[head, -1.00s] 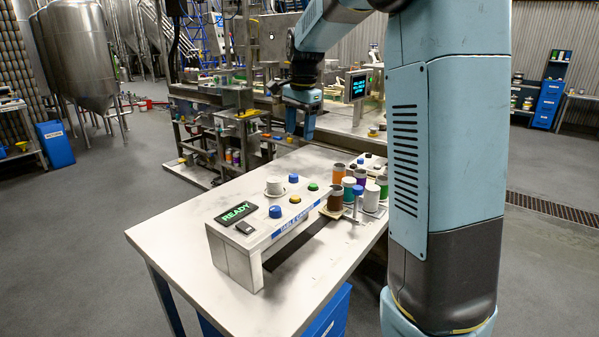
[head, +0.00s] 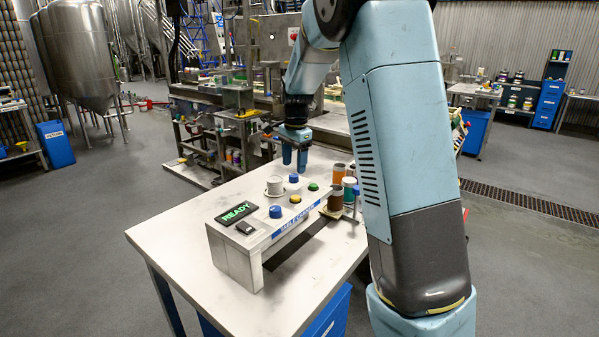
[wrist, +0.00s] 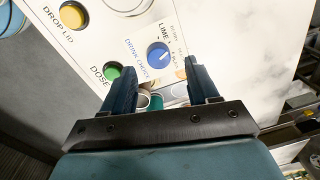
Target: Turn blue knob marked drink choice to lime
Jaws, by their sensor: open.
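The blue knob (wrist: 157,54) marked DRINK CHOICE shows in the wrist view on the white panel, with LIME printed just above it and smaller blurred labels to its right. Its pale pointer mark seems to slant toward the upper right, not straight at LIME. In the head view the knob (head: 294,177) is at the panel's far side. My gripper (wrist: 158,68) is open and empty, its fingers appearing on either side of the knob in the wrist view. In the head view my gripper (head: 295,165) points down just above and behind the knob; contact is not visible.
The yellow DROP LID button (wrist: 72,15) and green DOSE button (wrist: 112,71) are close by. Another blue knob (head: 275,211) sits near the READY display (head: 236,212).

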